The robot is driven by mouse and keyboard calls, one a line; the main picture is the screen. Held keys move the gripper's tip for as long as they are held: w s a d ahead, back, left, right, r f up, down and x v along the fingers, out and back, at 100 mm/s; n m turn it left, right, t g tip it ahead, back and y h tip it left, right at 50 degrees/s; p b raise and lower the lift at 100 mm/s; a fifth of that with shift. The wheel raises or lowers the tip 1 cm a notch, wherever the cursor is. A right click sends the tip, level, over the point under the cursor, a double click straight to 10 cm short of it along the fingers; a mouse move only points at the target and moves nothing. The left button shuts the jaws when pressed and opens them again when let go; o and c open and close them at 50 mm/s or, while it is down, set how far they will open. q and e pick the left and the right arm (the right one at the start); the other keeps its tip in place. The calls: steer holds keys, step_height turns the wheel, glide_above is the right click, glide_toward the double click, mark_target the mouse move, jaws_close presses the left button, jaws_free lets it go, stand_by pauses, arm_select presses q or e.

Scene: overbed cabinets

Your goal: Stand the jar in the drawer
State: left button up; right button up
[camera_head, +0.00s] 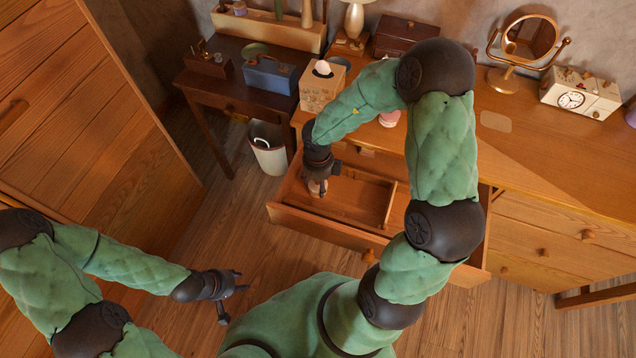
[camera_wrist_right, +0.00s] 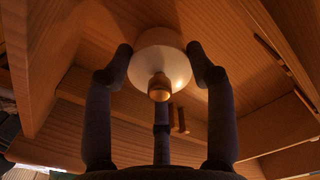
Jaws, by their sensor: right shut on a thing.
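The jar (camera_wrist_right: 176,62) has a round white lid with a gold-brown knob in the right wrist view. My right gripper (camera_wrist_right: 163,70) is shut on it, with fingers on both sides of the lid. In the head view only a small pale part of the jar (camera_head: 317,188) shows below the right gripper (camera_head: 323,176), in the left compartment of the open drawer (camera_head: 325,228). I cannot tell whether the jar's base touches the drawer floor. My left gripper (camera_head: 232,298) is empty and open above the floor, away from the drawer.
A divider (camera_head: 390,205) splits the drawer. The dresser top holds a tissue box (camera_head: 322,87), a round mirror (camera_head: 530,40) and a clock (camera_head: 571,99). A white bin (camera_head: 267,150) stands left of the drawer. A tall wooden cabinet (camera_head: 80,110) fills the left.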

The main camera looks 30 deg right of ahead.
steer(key=o, duration=1.3)
steer(key=shift+o, duration=0.2)
step_height(320, 180, up, 12)
steer(key=p, duration=0.8)
